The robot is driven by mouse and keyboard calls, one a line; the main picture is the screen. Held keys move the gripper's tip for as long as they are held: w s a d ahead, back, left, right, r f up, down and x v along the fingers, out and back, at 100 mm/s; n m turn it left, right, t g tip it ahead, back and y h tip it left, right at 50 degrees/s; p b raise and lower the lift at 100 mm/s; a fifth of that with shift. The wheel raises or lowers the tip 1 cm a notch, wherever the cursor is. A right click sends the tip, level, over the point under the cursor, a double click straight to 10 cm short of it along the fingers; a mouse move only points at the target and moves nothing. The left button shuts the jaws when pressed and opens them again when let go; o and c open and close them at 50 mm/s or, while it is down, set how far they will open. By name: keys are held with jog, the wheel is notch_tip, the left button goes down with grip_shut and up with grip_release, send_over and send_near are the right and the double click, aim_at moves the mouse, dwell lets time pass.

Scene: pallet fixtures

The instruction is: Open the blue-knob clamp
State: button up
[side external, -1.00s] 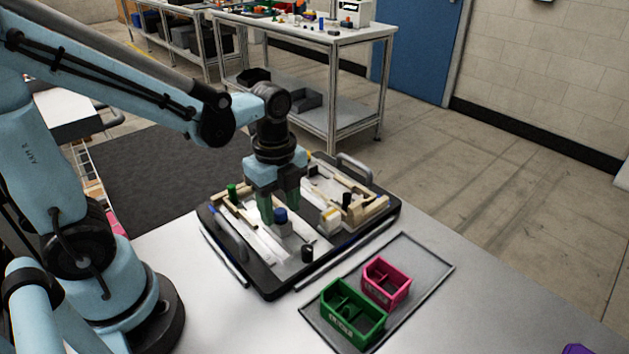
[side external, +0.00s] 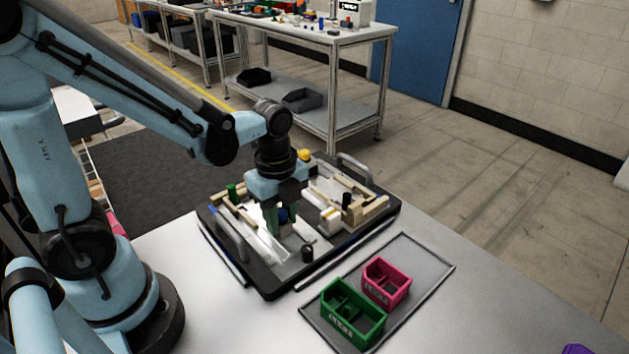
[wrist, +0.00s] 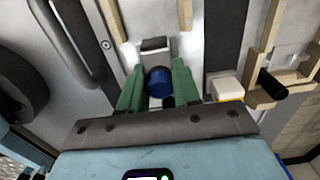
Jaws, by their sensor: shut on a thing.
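The blue knob (wrist: 159,82) of the clamp sits between the green fingers of my gripper (wrist: 158,88) in the wrist view. In the side view the blue knob (side external: 284,214) shows partly behind the fingers of my gripper (side external: 283,222). My gripper is shut on the blue knob, pointing down. The clamp's lower part is mostly hidden by my fingers. The clamp is on the black-framed pallet (side external: 262,288).
Other knobs on the pallet are green (side external: 232,190), yellow (side external: 304,155) and black (side external: 307,252). Pale wooden rails (side external: 370,212) and two grey handles (side external: 355,168) surround the work. A green bin (side external: 352,318) and a pink bin (side external: 387,283) stand on a tray at front right.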

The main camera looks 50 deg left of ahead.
jog(key=shift+d, duration=0.1)
jog(key=shift+d, duration=1.3)
jog(key=o, duration=0.8)
jog(key=shift+d, duration=0.1)
jog(key=shift+r, duration=4)
